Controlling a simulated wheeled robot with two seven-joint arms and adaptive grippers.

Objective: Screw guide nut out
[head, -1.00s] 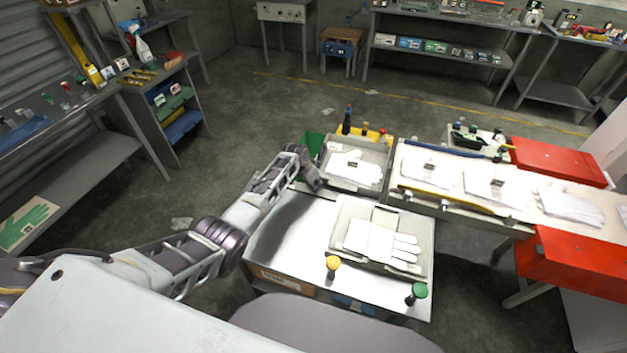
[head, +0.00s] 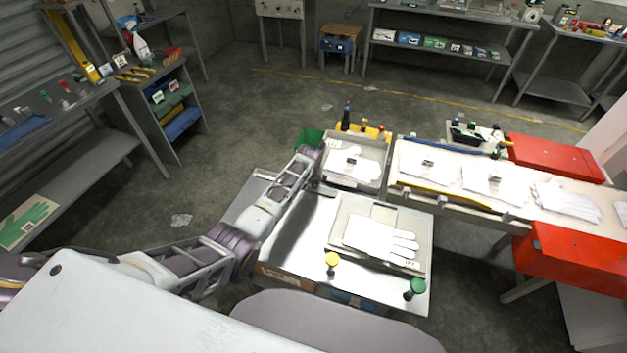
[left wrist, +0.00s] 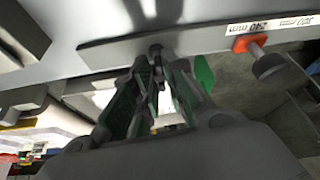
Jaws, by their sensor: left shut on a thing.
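My left gripper (left wrist: 157,60) reaches up to the edge of a grey metal plate (left wrist: 205,33) in the left wrist view. Its fingertips are shut on a small dark round part at that edge, probably the guide nut (left wrist: 155,48). The fingers hide much of it, so its thread and seating cannot be told. In the head view the left arm comes in from the left and ends beside the rear glove tray (head: 341,183); the fingertips are hard to make out there. My right gripper is not in view.
A dark knob (left wrist: 269,67) on an orange collar sits right of the gripper, by a white scale strip. A front tray (head: 345,258) holds a white glove (head: 372,236). Yellow (head: 332,259) and green (head: 416,286) knobs stand at the front. Red boxes (head: 560,158) stand right.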

